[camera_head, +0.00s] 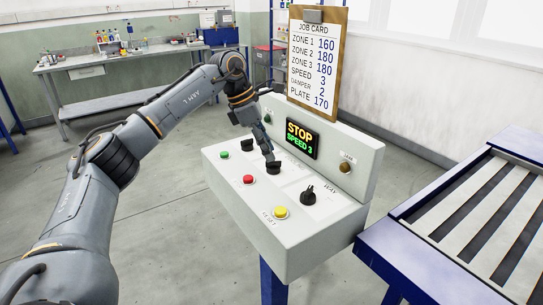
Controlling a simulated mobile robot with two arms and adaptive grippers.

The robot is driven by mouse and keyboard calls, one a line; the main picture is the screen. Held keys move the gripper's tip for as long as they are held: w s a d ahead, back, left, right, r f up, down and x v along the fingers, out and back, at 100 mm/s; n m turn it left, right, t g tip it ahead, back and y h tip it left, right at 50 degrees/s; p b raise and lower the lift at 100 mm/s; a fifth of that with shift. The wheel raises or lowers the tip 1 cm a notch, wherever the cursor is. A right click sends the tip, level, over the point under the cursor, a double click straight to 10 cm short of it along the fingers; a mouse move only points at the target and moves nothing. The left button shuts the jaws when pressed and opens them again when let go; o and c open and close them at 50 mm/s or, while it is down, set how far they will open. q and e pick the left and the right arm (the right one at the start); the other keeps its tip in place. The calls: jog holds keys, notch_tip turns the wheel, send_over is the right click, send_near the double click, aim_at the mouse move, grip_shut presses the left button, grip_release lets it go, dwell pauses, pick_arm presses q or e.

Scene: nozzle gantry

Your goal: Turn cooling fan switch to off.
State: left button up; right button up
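The pale control box (303,240) has three black rotary switches on its sloped top: a rear one (247,144), a middle one (273,168) and a front one (308,195). Their labels are too small to read surely, so I cannot tell which is the cooling fan switch. A brown round lamp or knob (345,167) sits on the upright panel under a small label, perhaps "FAN". My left gripper (268,152) points down over the panel, its fingertip at or just above the middle switch. Its finger opening is unclear. My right gripper is out of view.
Green (224,155), red (248,179) and yellow (281,212) buttons line the box's near edge. The display (301,139) reads "STOP SPEED 3". A job card (315,60) stands behind. A blue-framed slatted table (400,255) is at right, a workbench (110,62) at back left.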

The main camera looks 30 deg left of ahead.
aim_at(273, 166)
pick_arm(q)
jog(key=shift+x, duration=1.1)
jog(key=shift+d+f, duration=0.15)
jog(key=shift+f, duration=0.25)
grip_shut()
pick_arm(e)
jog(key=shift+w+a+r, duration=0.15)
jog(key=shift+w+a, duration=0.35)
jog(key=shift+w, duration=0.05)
